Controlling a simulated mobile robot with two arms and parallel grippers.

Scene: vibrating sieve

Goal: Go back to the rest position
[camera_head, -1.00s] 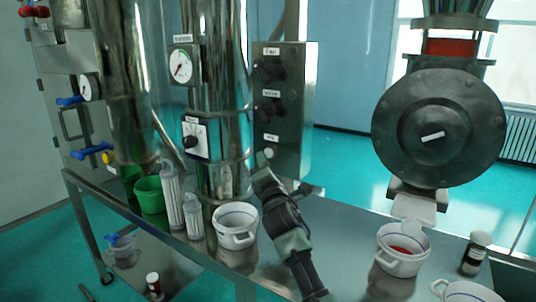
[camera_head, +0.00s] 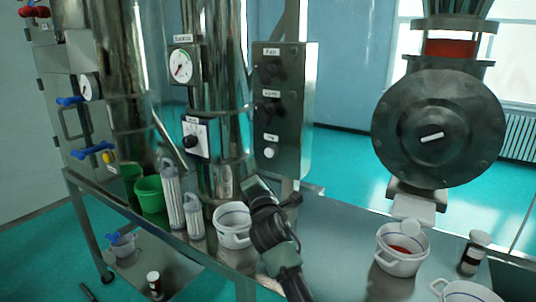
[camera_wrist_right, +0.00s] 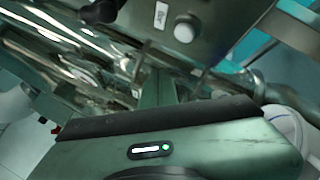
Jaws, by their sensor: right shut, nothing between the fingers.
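My right gripper (camera_head: 255,184) is shut and empty in the head view, on an arm that comes up from the bottom. It is above the steel table (camera_head: 335,222), just below and in front of the grey control box (camera_head: 290,105). It is apart from the white button (camera_head: 268,152) low on that box. In the right wrist view the gripper's green body fills the bottom, and the box with its white button (camera_wrist_right: 184,31) shows at the top. My left gripper is not in view.
A white pot (camera_head: 232,226) is partly hidden behind my right gripper. Two clear cylinders and a green cup (camera_head: 149,194) stand left of it. A white pot with red contents (camera_head: 401,262) and a dark bottle (camera_head: 473,254) are at right. The table's middle is clear.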

